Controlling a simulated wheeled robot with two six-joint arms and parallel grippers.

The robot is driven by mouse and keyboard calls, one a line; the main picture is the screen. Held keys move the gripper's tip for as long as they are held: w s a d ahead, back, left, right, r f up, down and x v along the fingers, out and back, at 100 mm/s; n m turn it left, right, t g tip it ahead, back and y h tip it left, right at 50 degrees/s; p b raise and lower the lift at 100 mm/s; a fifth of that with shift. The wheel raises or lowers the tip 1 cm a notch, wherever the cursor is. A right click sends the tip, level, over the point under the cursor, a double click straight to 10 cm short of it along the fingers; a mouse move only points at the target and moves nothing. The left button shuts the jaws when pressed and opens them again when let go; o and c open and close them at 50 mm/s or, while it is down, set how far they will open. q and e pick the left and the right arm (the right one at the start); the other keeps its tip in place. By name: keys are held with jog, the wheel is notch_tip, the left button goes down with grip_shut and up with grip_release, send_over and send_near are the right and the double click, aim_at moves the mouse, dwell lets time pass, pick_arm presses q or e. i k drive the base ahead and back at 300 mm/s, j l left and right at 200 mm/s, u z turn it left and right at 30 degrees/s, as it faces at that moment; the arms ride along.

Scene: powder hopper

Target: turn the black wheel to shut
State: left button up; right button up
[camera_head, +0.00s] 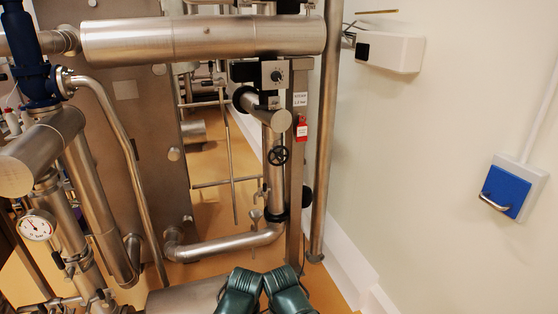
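The black wheel (278,155) is a small spoked handwheel. It is mounted on a steel vertical pipe (275,185) right of the middle of the head view and faces the camera. Nothing touches it.
A red tag (301,128) hangs on a post right of the wheel. A large horizontal pipe (205,40) crosses above, and a curved pipe (235,243) runs below. A blue-fronted wall box (505,191) is at right.

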aim_at(279, 156)
jog(key=i+u, duration=0.2)
jog(key=i, duration=0.3)
jog(key=i+l+u, duration=0.2)
jog(key=i, duration=0.3)
jog(key=i+l+u, duration=0.2)
jog(key=i, duration=0.3)
